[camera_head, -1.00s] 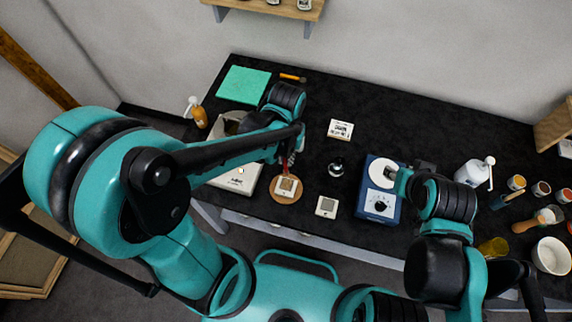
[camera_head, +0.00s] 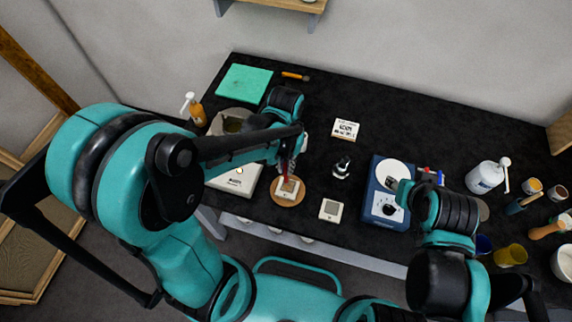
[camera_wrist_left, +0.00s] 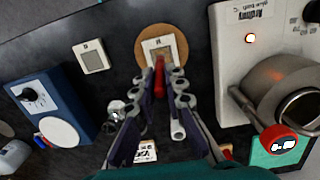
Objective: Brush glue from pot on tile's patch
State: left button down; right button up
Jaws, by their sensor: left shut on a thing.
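A pale square tile (camera_head: 289,194) with a darker patch lies on a round wooden disc (camera_head: 275,199). In the left wrist view the tile (camera_wrist_left: 170,43) sits on the disc (camera_wrist_left: 142,52), straight past my fingertips. My left gripper (camera_head: 291,160) is shut on a red-handled brush (camera_wrist_left: 160,77), pointing down at the tile. I cannot tell whether its tip touches the patch, as the handle and fingers cover it. The metal glue pot (camera_wrist_left: 268,84) stands on a white heater (camera_wrist_left: 232,62) beside the tile; my left arm partly hides it in the head view. My right gripper (camera_head: 393,184) is by the blue device.
A second pale tile (camera_head: 330,210) lies right of the disc. A blue device (camera_head: 377,207) with a white round plate stands further right. A small shiny item (camera_head: 341,168) and a white label card (camera_head: 345,130) lie between. Bottles and cups crowd the right end.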

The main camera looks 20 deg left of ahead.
pick_arm(q)
jog(key=shift+f+b, duration=0.95)
jog(key=shift+f, duration=0.05)
dwell(0.4)
